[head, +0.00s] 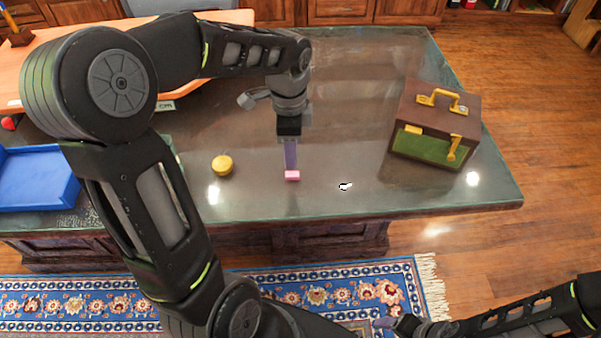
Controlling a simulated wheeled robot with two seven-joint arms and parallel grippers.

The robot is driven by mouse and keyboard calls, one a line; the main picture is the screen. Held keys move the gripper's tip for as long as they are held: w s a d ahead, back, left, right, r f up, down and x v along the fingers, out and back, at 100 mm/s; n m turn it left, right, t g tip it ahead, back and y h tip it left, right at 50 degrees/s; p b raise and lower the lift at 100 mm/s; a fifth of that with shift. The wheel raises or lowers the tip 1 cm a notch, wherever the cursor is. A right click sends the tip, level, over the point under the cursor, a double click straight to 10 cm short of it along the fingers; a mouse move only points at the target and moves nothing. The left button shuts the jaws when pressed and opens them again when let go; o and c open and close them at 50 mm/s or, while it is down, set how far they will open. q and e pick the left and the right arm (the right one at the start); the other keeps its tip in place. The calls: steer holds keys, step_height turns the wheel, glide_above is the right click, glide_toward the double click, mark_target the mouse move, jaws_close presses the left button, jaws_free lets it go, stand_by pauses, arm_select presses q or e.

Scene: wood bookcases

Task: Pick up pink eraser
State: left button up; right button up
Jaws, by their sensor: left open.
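The pink eraser (292,176) is a small block on the dark glossy tabletop (350,110), near the table's front edge. My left gripper (290,165) points down at it, with its fingertips right at the eraser's upper edge in the picture. The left jaws are open; from this angle I cannot tell whether the fingers touch the eraser or straddle it. My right gripper (384,323) is low at the bottom of the head view, over the rug and away from the table; its jaw state is unclear.
A yellow round object (222,165) lies left of the eraser, and a small white object (345,186) lies to its right. A brown and green case with yellow handles (437,125) stands at the right. A blue tray (38,178) is at the far left. The middle right tabletop is clear.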

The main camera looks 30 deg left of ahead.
mark_target(292, 174)
arm_select(q)
steer(key=shift+w+f+b, duration=0.3)
steer(key=shift+w+f, duration=0.15)
steer(key=shift+f, duration=0.25)
steer(key=shift+w, duration=0.2)
steer(key=shift+r, duration=0.1)
steer(key=shift+s, duration=0.1)
steer(key=shift+f, duration=1.35)
steer(key=f, duration=0.5)
steer(key=shift+a+f, duration=0.1)
steer(key=shift+a, duration=0.1)
steer(key=shift+s, duration=0.1)
steer(key=shift+c, duration=0.3)
